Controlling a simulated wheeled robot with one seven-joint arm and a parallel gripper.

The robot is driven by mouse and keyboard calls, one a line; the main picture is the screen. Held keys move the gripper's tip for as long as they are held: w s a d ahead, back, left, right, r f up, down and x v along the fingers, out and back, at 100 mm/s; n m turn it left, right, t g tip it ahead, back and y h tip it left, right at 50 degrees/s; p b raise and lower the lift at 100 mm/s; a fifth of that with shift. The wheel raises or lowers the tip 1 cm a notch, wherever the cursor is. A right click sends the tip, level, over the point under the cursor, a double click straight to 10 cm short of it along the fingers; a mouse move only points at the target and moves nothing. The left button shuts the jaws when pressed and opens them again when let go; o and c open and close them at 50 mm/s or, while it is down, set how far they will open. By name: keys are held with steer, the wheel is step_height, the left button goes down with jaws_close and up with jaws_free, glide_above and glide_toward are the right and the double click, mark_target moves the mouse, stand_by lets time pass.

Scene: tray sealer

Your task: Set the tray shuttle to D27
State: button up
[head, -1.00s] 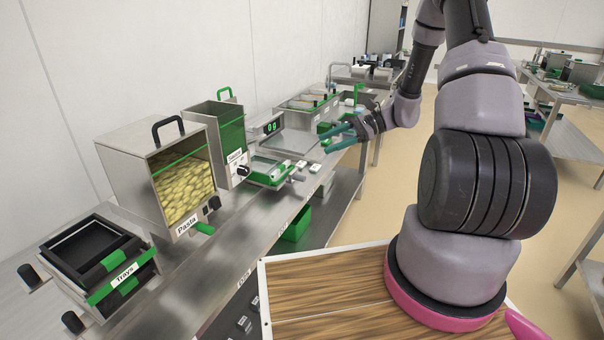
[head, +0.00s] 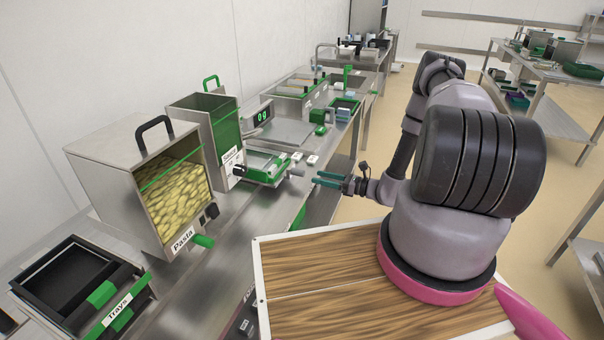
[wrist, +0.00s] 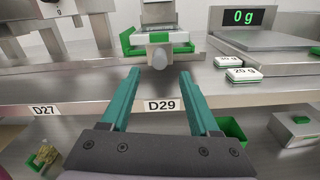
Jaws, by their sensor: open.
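The tray shuttle (head: 268,167) is a green-framed carriage with a grey round knob (head: 297,171) sticking out over the bench front. In the wrist view the shuttle (wrist: 178,38) is straight ahead, its knob (wrist: 159,59) between and just beyond my fingertips. The D29 label (wrist: 162,105) is on the bench edge roughly below the knob. The D27 label (wrist: 45,111) is further left. My gripper (head: 316,178), with teal fingers, is open and empty in front of the knob; it also shows in the wrist view (wrist: 160,74). No contact is visible.
A pasta hopper (head: 110,175), a second hopper (head: 188,118) and a trays holder (head: 60,260) stand left along the bench. A scale (wrist: 262,42) reading 0 g and two small weights (wrist: 230,74) are right of the shuttle. Open floor lies right of the bench.

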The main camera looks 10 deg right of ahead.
mark_target(303, 173)
steer(key=x, duration=0.7)
steer(key=shift+w+a, duration=0.15)
steer(key=shift+a, duration=0.1)
jaws_close()
stand_by(1.1)
